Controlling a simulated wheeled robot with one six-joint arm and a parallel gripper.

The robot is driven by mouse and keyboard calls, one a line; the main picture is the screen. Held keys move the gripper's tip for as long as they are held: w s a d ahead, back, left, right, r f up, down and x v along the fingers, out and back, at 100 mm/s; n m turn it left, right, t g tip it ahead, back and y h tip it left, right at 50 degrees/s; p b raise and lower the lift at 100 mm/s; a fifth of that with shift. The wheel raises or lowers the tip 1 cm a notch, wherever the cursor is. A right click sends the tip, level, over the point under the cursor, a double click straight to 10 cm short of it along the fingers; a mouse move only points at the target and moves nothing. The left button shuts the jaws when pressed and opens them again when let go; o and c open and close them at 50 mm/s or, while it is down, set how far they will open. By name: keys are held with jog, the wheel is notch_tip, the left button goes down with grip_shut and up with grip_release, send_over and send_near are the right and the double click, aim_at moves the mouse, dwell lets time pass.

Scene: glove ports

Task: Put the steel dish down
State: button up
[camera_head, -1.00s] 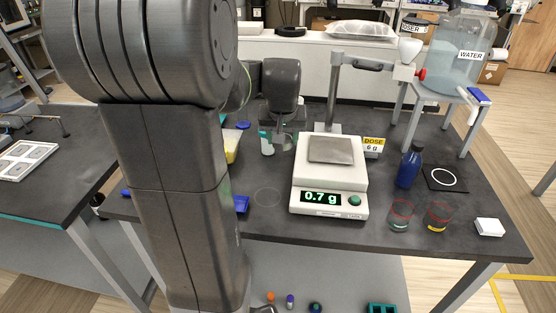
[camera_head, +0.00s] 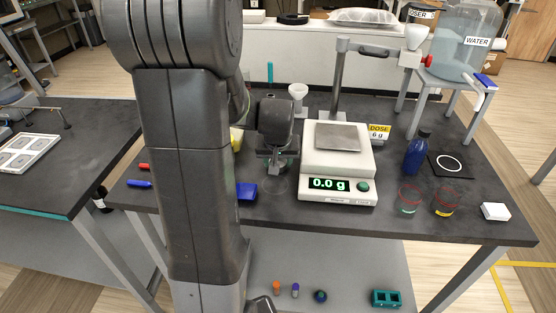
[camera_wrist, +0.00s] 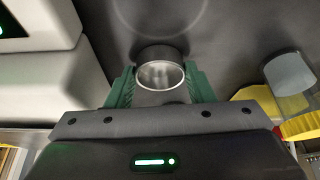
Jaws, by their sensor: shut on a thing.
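The steel dish (camera_wrist: 160,75) is a small round metal cup, seen between the green fingers of my gripper (camera_wrist: 160,88) in the wrist view. My gripper is shut on it. In the head view my gripper (camera_head: 278,162) hangs low over the bench, left of the scale, and the dish is mostly hidden beneath it. A thin ring mark (camera_wrist: 158,28) on the dark bench lies just beyond the dish. I cannot tell whether the dish touches the bench. The white scale (camera_head: 338,188) reads 0.0 g, and its steel pan (camera_head: 338,136) is bare.
A blue block (camera_head: 246,191) sits left of my gripper. A funnel (camera_head: 298,91) stands behind it. The bench (camera_head: 300,222) is clear in front.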

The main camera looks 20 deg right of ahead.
jog(key=shift+f, duration=0.2)
jog(key=o, duration=1)
jog(key=shift+c, duration=0.2)
jog(key=shift+r, duration=0.1)
jog(key=shift+s+r, duration=0.1)
jog(key=shift+r, duration=0.35)
jog(key=v, duration=1.1)
jog(key=shift+r, duration=0.2)
